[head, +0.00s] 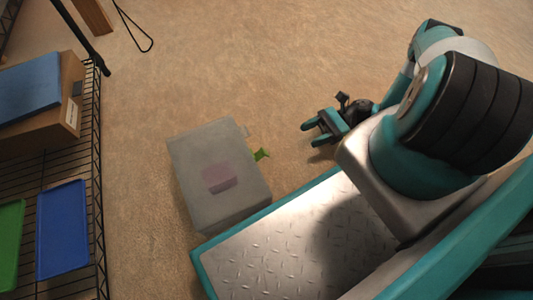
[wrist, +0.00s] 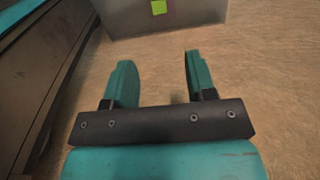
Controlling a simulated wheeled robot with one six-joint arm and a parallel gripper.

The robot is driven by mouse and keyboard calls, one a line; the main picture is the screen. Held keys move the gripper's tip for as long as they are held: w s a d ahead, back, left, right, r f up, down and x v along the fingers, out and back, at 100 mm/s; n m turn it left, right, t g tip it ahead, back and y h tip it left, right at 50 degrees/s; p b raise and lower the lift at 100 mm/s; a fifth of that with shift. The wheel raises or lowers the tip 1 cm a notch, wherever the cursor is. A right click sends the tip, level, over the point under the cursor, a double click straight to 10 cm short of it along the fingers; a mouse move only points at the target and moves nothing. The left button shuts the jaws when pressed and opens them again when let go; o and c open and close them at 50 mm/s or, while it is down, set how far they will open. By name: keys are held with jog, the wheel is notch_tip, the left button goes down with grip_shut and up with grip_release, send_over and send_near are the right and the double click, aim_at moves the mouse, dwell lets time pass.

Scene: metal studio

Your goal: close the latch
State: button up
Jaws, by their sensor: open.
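A translucent grey box (head: 215,160) stands on the floor left of my gripper, with a pinkish block (head: 221,178) showing through it. A small green latch (head: 261,155) sticks out from the box's right side. In the wrist view the box (wrist: 185,17) is at the top, and a green patch of the latch (wrist: 159,7) shows on its near face. My gripper (head: 309,134) is open and empty to the right of the latch, apart from it. In the wrist view its two teal fingers (wrist: 155,78) point toward the box with a clear gap between them.
A black wire shelf (head: 98,160) stands at the left, holding a blue tray (head: 62,230), a green tray (head: 10,245) and a cardboard box (head: 70,110). My own base lies just below the grey box. The carpeted floor between my gripper and the latch is clear.

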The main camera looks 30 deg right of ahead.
aim_at(267, 153)
jog(key=a+b, duration=0.1)
jog(key=a, duration=0.3)
jog(key=a+b, duration=0.2)
jog(key=a, duration=0.3)
jog(key=w+a+b, duration=0.1)
jog(key=a, duration=0.3)
jog(key=shift+a+f, duration=0.15)
jog(key=shift+a, duration=0.2)
jog(key=shift+w+a+b, duration=0.15)
jog(key=shift+a+b, duration=0.15)
jog(key=shift+a, duration=0.3)
jog(key=shift+r, duration=0.2)
jog(key=c, duration=0.9)
